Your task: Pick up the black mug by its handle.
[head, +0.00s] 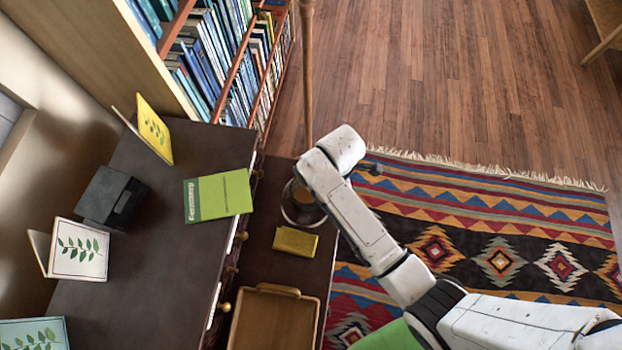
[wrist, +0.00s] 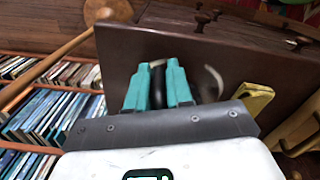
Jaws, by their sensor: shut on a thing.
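The black mug (head: 291,208) stands on the dark lower surface in the head view, partly hidden behind the end of my arm. Its inside looks brown. In the wrist view the dark mug (wrist: 208,88) is blurred against the dark top, with a pale curved rim highlight to the right of my fingers. My gripper (wrist: 158,68) has two teal fingers, close together with a narrow dark strip between them. They are shut on what looks like the mug's handle, beside the mug's body. The fingertips are hidden in the head view. I cannot tell whether the mug is touching the surface.
A yellow book (head: 296,241) and a wooden tray (head: 233,335) lie near the mug on the lower surface. The higher desk (head: 170,270) holds a green book (head: 218,196), a black box (head: 110,198) and upright cards. A bookcase (head: 225,60) and wooden pole (head: 307,70) stand beyond.

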